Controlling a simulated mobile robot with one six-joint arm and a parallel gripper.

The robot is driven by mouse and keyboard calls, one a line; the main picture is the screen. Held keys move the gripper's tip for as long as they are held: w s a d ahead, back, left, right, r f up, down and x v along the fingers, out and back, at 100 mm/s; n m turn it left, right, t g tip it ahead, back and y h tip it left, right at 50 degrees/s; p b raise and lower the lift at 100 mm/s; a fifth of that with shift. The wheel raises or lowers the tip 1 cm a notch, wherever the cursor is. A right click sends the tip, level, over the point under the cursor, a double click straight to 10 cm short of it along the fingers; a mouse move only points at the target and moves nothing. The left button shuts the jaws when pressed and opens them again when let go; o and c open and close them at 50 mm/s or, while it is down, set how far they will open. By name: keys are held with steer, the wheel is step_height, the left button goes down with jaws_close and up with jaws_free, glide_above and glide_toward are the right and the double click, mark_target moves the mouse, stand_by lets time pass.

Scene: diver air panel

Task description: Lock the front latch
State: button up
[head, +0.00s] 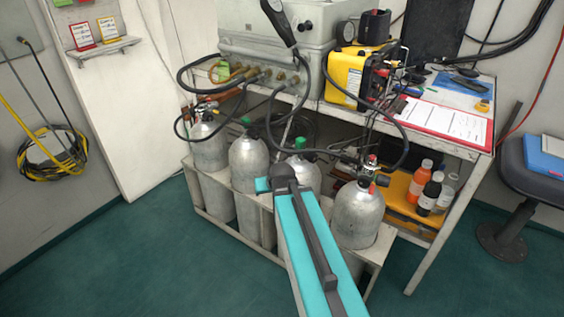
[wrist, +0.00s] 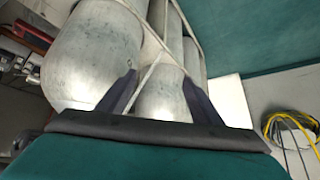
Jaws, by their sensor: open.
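I cannot pick out the front latch for certain in either view. Several grey gas cylinders (head: 357,215) stand in a low pale rack (head: 240,236) under the bench; my teal arm crosses in front of the rack and hides part of it. In the wrist view my gripper (wrist: 163,80) has its two dark fingers spread wide apart with nothing held between them. Beyond the fingers are large grey cylinders (wrist: 92,55) and thin pale bars of the rack (wrist: 152,72). I cannot tell whether the fingers touch anything.
Black hoses (head: 268,128) loop down from the bench over the cylinders. A yellow unit (head: 345,76) and a red clipboard (head: 440,121) sit on the bench. Bottles (head: 430,193) stand on the lower shelf. A stool (head: 505,232) is at right. Green floor (head: 120,265) is free at left.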

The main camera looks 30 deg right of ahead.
steer(key=s+a+f+n+g+y, duration=0.1)
steer(key=s+a+f+g, duration=0.1)
steer(key=s+a+f, duration=0.45)
steer(key=s+a+f+g, duration=0.1)
steer(key=s+a+f, duration=0.15)
steer(key=f, duration=0.65)
steer(key=s+a+f+n+g+y, duration=0.1)
steer(key=s+a+f+g, duration=0.1)
steer(key=s+a+f, duration=0.45)
steer(key=s+f+g, duration=0.3)
steer(key=s+f, duration=0.4)
steer(key=s, duration=0.4)
steer(key=s+a+f+n+g+h, duration=0.1)
steer(key=s+f+g, duration=0.2)
steer(key=s+f, duration=0.4)
steer(key=s, duration=0.4)
steer(key=shift+g, duration=0.4)
steer(key=shift+f, duration=0.1)
steer(key=c, duration=0.7)
